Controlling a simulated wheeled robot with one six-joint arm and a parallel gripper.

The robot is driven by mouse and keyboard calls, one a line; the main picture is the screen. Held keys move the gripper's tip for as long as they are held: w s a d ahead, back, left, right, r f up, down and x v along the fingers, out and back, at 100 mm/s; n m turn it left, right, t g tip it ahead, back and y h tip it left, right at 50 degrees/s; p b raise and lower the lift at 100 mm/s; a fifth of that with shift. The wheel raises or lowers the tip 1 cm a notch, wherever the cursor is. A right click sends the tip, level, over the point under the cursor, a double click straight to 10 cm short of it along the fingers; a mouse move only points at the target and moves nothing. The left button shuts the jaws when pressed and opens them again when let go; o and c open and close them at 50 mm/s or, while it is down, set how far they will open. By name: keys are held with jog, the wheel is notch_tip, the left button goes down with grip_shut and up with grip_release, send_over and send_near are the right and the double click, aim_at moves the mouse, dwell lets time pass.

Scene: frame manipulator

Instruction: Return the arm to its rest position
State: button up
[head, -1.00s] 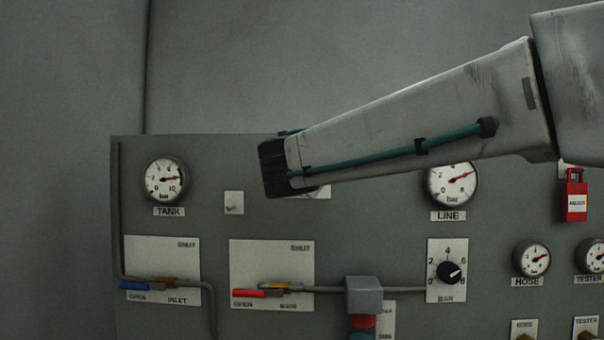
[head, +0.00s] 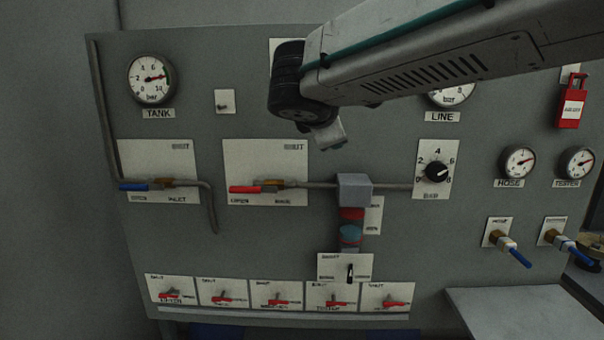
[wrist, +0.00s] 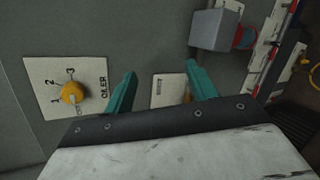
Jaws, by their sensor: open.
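My arm (head: 420,65) reaches in from the upper right of the head view, in front of the upper part of a grey panel (head: 290,245). The arm covers part of the LINE gauge (head: 452,95) and most of a white plate behind the wrist. The gripper's fingers are mostly hidden behind the wrist in the head view. In the wrist view my gripper (wrist: 157,82) shows two teal fingers spread apart with nothing between them. Beyond them are the panel and a small white plate (wrist: 170,92).
A yellow OILER knob (wrist: 73,92) is left of the fingers in the wrist view. In the head view, a red-handled valve (head: 248,188), a blue-handled valve (head: 135,186) and a selector dial (head: 437,171) sit below the arm. A red lockout tag (head: 571,103) hangs at right. A grey ledge (head: 515,312) juts out at lower right.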

jog(key=s+d+f+m+g+h, duration=0.1)
jog(key=s+d+f+m+g, duration=0.7)
jog(key=s+d+f, duration=0.4)
jog(key=s+d+f+m+g+y, duration=0.1)
jog(key=s+d+f+m, duration=0.2)
jog(key=s, duration=0.4)
jog(key=s+d+f+m+g+y, duration=0.1)
jog(key=s+d+f+m+y, duration=0.1)
jog(key=s+m, duration=0.3)
jog(key=s+d+f+m+g+y, duration=0.1)
jog(key=s+d+f+m, duration=0.2)
jog(key=s, duration=0.6)
jog(key=shift+s+d+f+m+g+y, duration=0.15)
jog(key=shift+d+f+m+g+y, duration=0.25)
jog(key=shift+d, duration=0.35)
